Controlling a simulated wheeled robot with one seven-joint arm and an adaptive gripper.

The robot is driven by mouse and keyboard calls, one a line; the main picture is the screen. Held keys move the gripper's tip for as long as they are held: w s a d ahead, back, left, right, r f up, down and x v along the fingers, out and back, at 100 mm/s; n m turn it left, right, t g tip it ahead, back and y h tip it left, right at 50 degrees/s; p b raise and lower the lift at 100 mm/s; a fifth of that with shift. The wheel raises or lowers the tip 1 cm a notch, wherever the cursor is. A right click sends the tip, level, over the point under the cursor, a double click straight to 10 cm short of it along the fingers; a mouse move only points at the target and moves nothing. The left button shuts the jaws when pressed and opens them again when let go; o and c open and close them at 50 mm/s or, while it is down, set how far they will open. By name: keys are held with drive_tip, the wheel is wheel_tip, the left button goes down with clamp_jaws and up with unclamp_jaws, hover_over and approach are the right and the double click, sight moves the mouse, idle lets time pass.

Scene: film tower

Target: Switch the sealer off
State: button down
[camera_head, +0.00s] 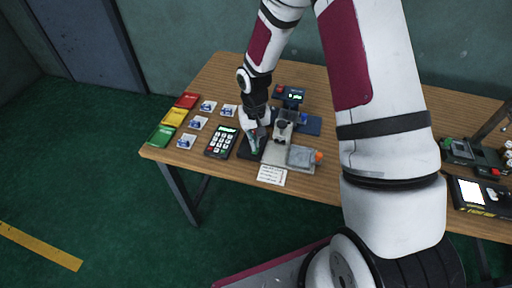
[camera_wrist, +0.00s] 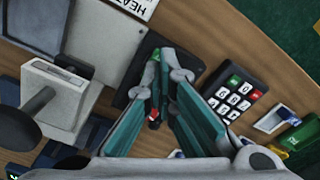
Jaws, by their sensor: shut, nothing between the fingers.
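The sealer appears to be the pale grey machine (camera_head: 276,152) on the wooden table, with a block and a dark round knob at its back. Its pale block (camera_wrist: 58,92) is at the left of the wrist view. A black panel (camera_wrist: 128,92) lies beside it, with a green part (camera_wrist: 155,55) and a red part (camera_wrist: 153,125) close to my fingers. My gripper (camera_head: 253,150) is shut and empty, pointing down over this black panel. It also shows in the wrist view (camera_wrist: 164,76). I cannot tell whether the fingertips touch the panel; they partly hide it.
A keypad device (camera_head: 221,142) stands just left of my gripper. Several small cards and red, yellow and green packs (camera_head: 174,117) lie farther left. A grey slab (camera_head: 302,157) with an orange knob and a printed card (camera_head: 272,174) are at the front. More devices (camera_head: 480,195) stand right.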

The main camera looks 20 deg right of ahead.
drive_tip(key=shift+r+p, duration=0.9)
drive_tip(key=shift+r, duration=1.5)
drive_tip(key=s+d+r+t+h, duration=0.1)
drive_tip(key=s+r, duration=0.3)
drive_tip(key=r, duration=0.7)
drive_tip(key=s+r+t, duration=0.1)
drive_tip(key=s+r, duration=0.3)
drive_tip(key=r, duration=0.6)
drive_tip(key=s+r+t, duration=0.1)
drive_tip(key=s+r, duration=0.4)
drive_tip(key=s, duration=0.4)
drive_tip(key=s+r+n+t+y, duration=0.1)
drive_tip(key=s+r+t, duration=0.1)
drive_tip(key=s+r, duration=0.3)
drive_tip(key=s, duration=0.4)
drive_tip(key=shift+s+a+r, duration=0.25)
drive_tip(key=shift+a, duration=0.15)
